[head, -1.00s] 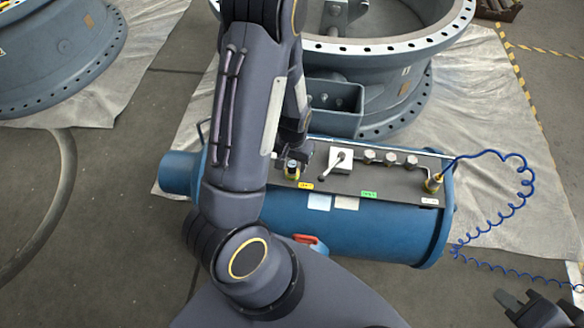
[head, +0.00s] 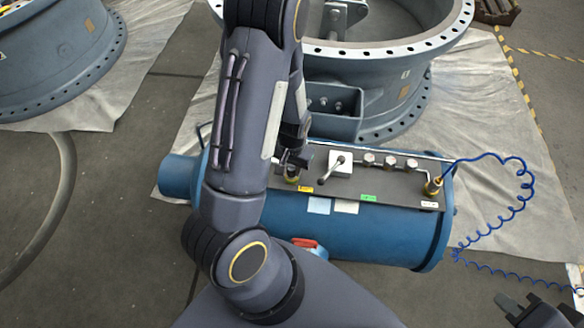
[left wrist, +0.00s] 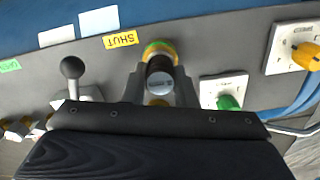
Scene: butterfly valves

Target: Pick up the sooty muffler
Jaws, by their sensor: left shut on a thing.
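The sooty muffler (left wrist: 160,78) is a short dark cylinder in the left wrist view. It stands at a yellow-and-green ringed fitting (left wrist: 161,48) on the grey panel, beside a yellow "SHUT" label (left wrist: 120,39). My left gripper (left wrist: 160,72) has a finger on each side of the muffler and is shut on it. In the head view the left gripper (head: 296,161) is at the panel's left part, just above the brass-coloured fitting (head: 291,178), and mostly hides the muffler. I cannot tell whether the muffler is clear of its fitting. My right gripper (head: 530,309) is at the bottom right, apparently open and empty.
The panel tops a blue tank (head: 385,235). Beside the gripper stand a lever valve (head: 340,163), several hex fittings (head: 390,162) and a rotary switch with a green knob (left wrist: 228,102). A coiled blue hose (head: 528,180) runs right. A large flanged valve (head: 390,75) stands behind.

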